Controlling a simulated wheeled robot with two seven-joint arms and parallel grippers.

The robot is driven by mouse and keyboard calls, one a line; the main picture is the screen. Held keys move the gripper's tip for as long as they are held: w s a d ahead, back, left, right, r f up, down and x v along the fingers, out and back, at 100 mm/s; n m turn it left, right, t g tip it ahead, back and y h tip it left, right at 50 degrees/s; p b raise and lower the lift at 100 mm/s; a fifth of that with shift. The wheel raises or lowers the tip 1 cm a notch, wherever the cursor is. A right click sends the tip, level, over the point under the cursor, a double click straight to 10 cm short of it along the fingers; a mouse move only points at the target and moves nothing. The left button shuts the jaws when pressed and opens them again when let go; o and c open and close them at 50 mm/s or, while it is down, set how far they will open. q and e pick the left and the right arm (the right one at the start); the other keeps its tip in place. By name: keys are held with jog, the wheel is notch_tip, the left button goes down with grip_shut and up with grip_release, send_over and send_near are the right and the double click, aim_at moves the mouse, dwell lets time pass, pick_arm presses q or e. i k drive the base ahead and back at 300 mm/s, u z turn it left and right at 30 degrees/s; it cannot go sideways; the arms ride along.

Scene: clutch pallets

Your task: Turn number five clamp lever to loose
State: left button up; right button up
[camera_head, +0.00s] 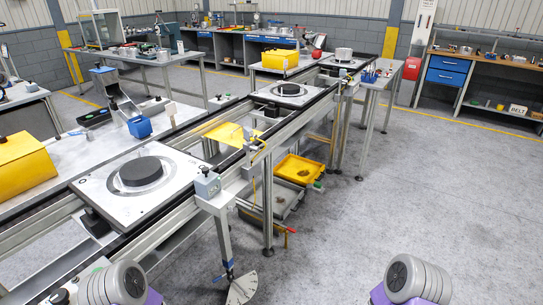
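No number five label is readable, and I cannot tell which part is the number five clamp lever. A small red-tipped handle (291,231) sticks out low beside a conveyor leg. A pale fan-shaped plate (242,289) sits near the floor at the foot of another leg, with a small blue part (228,266) just above it; details are too small to tell. Parts of my two arms, grey and purple, show at the bottom left and bottom right. Neither of my grippers is in view.
A conveyor frame (222,200) runs from the lower left to the back, carrying pallets such as the near white one (100,186) with a black disc (141,171). Workbenches line the back wall. The grey floor (430,200) on the right is clear.

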aim_at(256, 148)
jog(key=z, duration=0.75)
jog(key=i, duration=0.55)
jog(key=u, duration=1.15)
